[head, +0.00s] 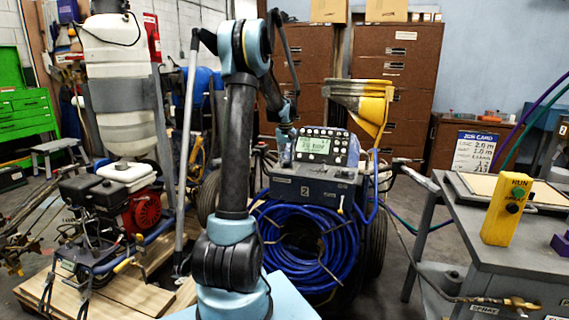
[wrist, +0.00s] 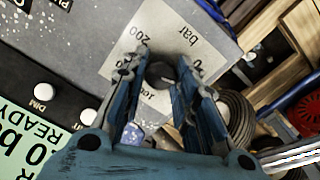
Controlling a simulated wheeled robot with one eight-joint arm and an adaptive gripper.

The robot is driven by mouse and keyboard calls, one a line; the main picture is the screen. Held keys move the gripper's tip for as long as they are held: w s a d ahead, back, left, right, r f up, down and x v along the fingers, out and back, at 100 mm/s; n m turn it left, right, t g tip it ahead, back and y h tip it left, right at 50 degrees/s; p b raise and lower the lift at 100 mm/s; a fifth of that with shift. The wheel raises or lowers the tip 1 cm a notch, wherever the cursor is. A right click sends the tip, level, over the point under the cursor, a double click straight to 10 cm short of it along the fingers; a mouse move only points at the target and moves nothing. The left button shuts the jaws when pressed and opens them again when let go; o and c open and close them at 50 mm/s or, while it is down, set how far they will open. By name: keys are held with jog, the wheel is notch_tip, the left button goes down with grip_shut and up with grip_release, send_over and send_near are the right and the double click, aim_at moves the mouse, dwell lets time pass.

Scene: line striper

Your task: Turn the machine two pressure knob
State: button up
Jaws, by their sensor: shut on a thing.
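The pressure knob (wrist: 161,75) is a dark round knob on a pale dial plate (wrist: 205,55) marked "200" and "bar". My gripper (wrist: 158,66) is shut on the knob, one finger on each side of it in the wrist view. The knob's lower part is hidden between the fingers. In the head view my gripper (head: 284,145) is at the left end of the console (head: 325,152) of machine two (head: 318,188), which carries a "2" label. The knob cannot be made out there. The console's green display (head: 313,145) also shows in the wrist view, reading "READY".
White buttons (wrist: 44,90) lie beside the dial. A blue hose coil (head: 345,245) hangs below the console, and a yellow hopper (head: 372,105) stands behind it. Another machine with a red engine (head: 143,212) is at left. A grey bench (head: 500,245) with a yellow RUN box (head: 506,210) is at right.

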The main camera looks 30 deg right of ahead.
jog(key=m, duration=0.6)
jog(key=shift+m, duration=0.3)
dwell(0.4)
jog(key=o, duration=1.1)
jog(key=r, duration=1.2)
jog(key=shift+w, duration=0.25)
